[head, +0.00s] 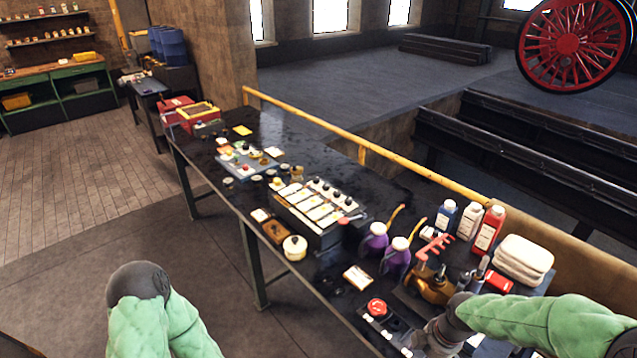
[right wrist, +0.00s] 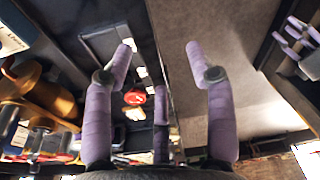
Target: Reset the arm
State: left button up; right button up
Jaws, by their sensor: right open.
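My right arm reaches in from the right in the head view, over the near end of the long dark workbench (head: 345,195). Its gripper (head: 432,338) is low over the bench, close to a brass fitting (head: 432,287) and a red mushroom button (head: 376,307) on a dark box. In the right wrist view the purple-padded fingers (right wrist: 160,62) are spread wide with nothing between them held. The red button (right wrist: 133,98) shows beyond the fingers, and the brass fitting (right wrist: 30,85) is at the left. My left arm shows as a green sleeve with a dark joint; its gripper is out of view.
A yellow rail (head: 360,153) runs behind. Floor left of the bench is clear.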

pick_arm(q)
notch_tip(320, 180, down, 9)
jog(key=w+b, duration=0.1)
jog(key=b, duration=0.7)
jog(key=shift+b, duration=0.35)
pick_arm(e)
jog(key=s+a+f+m, duration=0.3)
jog(key=a+f+m, duration=0.1)
jog(key=f, duration=0.5)
jog(key=s+a+f+m+y, duration=0.1)
jog(key=s+a+f+m, duration=0.2)
jog(key=f, duration=0.7)
jog(key=s+a+f+m+y, duration=0.1)
jog(key=s+a+f+m, duration=0.2)
jog(key=a+f+m, duration=0.4)
jog(key=x, duration=0.3)
jog(key=shift+a, duration=0.4)
pick_arm(q)
jog(key=shift+f, duration=0.1)
pick_arm(e)
jog(key=shift+f, duration=0.15)
